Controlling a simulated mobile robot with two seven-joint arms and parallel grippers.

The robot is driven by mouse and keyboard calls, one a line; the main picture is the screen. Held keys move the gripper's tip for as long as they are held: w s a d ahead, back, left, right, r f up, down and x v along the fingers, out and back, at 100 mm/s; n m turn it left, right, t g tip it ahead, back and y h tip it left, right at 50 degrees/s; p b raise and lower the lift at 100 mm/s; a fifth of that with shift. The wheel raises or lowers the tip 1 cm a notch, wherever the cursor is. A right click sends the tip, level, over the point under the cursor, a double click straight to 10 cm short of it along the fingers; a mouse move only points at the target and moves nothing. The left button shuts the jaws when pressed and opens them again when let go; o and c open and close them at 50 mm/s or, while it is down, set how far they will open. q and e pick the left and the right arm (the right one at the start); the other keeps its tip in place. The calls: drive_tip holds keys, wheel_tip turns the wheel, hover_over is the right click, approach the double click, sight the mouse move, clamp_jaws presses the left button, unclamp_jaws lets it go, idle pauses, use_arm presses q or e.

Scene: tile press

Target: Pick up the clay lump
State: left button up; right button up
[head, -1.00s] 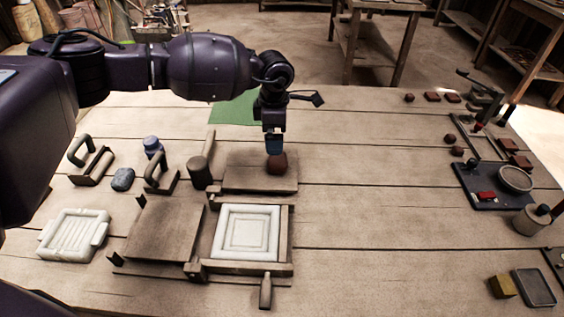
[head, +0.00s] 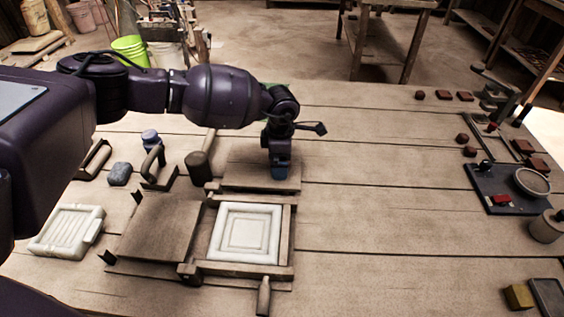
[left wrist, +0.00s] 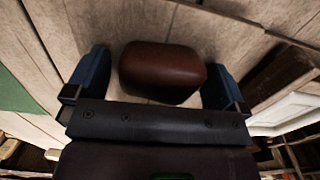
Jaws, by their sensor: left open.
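The clay lump (left wrist: 163,72) is a rounded, reddish-brown block. In the left wrist view it sits between the two blue fingers of my left gripper, with a gap visible on each side. In the head view my left gripper (head: 279,172) points down over the wooden board (head: 235,177) behind the tile press, and it hides the lump. The gripper is open. My right gripper is not in view.
The press frame with a white square mould (head: 246,233) is just in front of the board. A dark cylinder (head: 198,165) and a handled tool (head: 155,165) stand to the left. A white ribbed tray (head: 66,230) is farther left. The table's middle right is clear.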

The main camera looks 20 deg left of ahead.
use_arm(q)
drive_tip(key=shift+r, duration=0.1)
drive_tip(key=shift+c, duration=0.5)
drive_tip(key=c, duration=1)
drive_tip(key=shift+o, duration=0.2)
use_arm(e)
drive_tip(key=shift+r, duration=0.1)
